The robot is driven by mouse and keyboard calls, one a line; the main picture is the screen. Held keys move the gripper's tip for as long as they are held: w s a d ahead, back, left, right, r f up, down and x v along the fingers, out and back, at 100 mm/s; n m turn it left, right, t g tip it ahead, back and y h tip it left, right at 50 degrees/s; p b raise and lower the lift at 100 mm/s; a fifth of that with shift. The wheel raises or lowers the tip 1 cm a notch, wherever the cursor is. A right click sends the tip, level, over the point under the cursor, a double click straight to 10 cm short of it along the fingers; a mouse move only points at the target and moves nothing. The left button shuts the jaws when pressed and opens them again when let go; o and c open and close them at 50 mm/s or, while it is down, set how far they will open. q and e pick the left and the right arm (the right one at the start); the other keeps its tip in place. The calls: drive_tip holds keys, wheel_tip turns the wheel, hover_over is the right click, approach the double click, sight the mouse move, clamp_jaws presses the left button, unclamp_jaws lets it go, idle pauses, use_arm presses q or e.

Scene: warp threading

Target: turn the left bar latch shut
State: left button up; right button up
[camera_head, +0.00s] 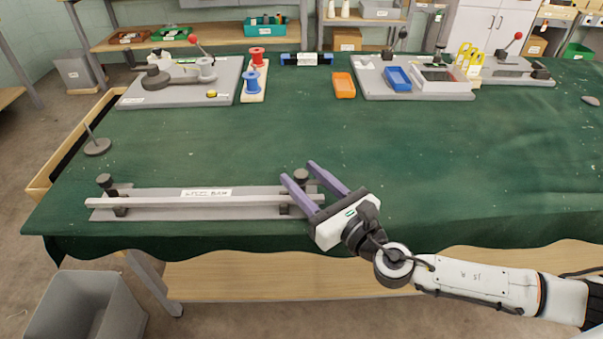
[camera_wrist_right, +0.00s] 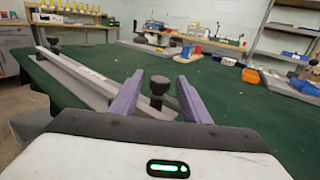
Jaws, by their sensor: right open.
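A long pale bar (camera_head: 205,200) lies along a flat grey base plate (camera_head: 160,213) near the table's front left edge. A dark round knob, the left latch (camera_head: 104,181), stands at its left end; in the right wrist view this is the far knob (camera_wrist_right: 54,44). A second dark knob, the right latch (camera_head: 301,175), stands at the right end. My right gripper (camera_head: 299,172) is open, with its purple fingers on either side of the right knob, which also shows between them in the right wrist view (camera_wrist_right: 158,86). Whether they touch it is unclear. My left gripper is out of view.
A dark weighted stand with a thin rod (camera_head: 97,147) is behind the left latch. Grey fixture boards (camera_head: 225,82) (camera_head: 365,80), spools (camera_head: 252,82) and an orange tray (camera_head: 344,86) stand at the back. The middle of the green table (camera_head: 400,150) is clear.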

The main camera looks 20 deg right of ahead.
drive_tip(key=shift+w+a, duration=0.2)
drive_tip(key=shift+w, duration=0.25)
drive_tip(key=shift+c, duration=0.2)
